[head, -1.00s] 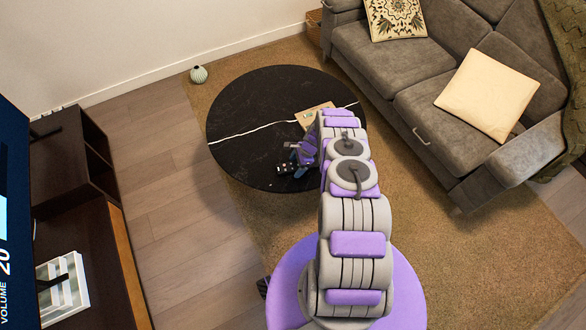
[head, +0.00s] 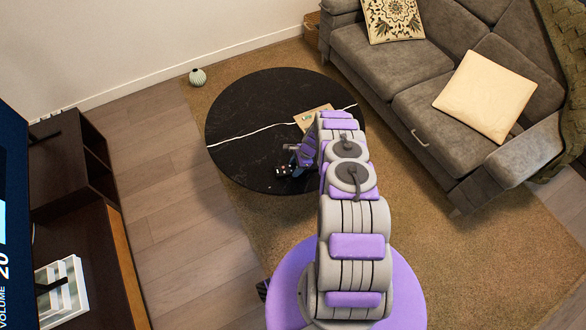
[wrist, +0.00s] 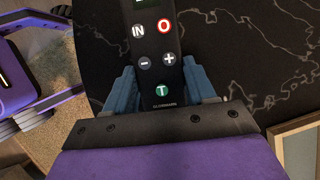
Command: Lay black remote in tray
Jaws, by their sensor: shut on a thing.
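The black remote (wrist: 155,35) is between the blue fingers of my gripper (wrist: 161,82) in the wrist view, with its red, green and grey buttons facing the camera. My gripper is shut on it. In the head view the remote (head: 282,171) is a small dark shape at the near side of the round black table, and my gripper (head: 298,155) is beside it, partly hidden by my arm. The light wooden tray (head: 306,119) lies on the table beyond my gripper, partly behind my arm. A corner of the tray (wrist: 283,132) shows at lower right in the wrist view.
The round black table (head: 250,110) has white veins and a clear left half. A grey sofa (head: 410,65) with cushions stands to the right. A dark TV cabinet (head: 75,170) stands at the left. A small vase (head: 197,76) is near the wall.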

